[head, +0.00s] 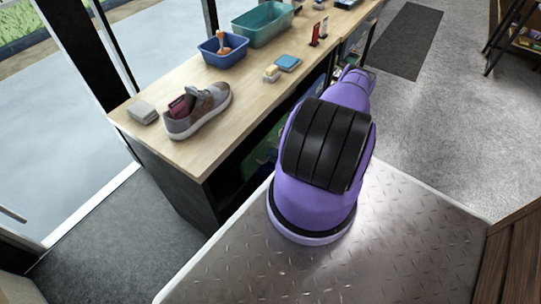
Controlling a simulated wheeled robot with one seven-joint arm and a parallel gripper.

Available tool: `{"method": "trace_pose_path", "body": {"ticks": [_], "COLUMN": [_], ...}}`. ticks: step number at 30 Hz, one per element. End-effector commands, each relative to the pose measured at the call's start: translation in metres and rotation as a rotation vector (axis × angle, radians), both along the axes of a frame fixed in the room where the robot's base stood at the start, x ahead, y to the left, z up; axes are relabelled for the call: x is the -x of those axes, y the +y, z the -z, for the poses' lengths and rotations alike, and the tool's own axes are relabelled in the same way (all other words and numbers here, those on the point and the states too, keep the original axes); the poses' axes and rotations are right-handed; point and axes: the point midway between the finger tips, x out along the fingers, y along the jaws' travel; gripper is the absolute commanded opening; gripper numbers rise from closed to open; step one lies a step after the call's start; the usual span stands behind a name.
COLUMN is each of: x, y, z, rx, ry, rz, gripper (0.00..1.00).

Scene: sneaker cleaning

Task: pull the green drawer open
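A dark green front (254,167), which looks like the green drawer, shows in shadow below the counter in the head view. My purple and black arm hides most of it, so I cannot tell whether it is shut or pulled out. My arm reaches from its base on the metal plate towards the counter front. Its far end bends down behind the upper links, and my gripper is not in view.
The wooden counter (180,158) holds a grey sneaker (203,112), a grey block (142,112), a blue bin (222,52), a teal bin (262,24), a blue sponge (287,63) and a brush (271,74). Open grey floor (440,120) lies to the right.

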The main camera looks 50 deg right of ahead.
Motion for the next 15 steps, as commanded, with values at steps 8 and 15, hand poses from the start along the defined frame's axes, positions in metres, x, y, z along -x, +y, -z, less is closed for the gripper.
{"method": "trace_pose_path", "body": {"ticks": [8, 15], "x": [-0.0061, -0.0059], "y": [0.0032, 0.003], "z": [-0.0012, -0.0011], "rx": [0.001, 0.001], "ry": [0.0, 0.0], "rz": [-0.001, -0.001], "gripper": [0.37, 0.1]}}
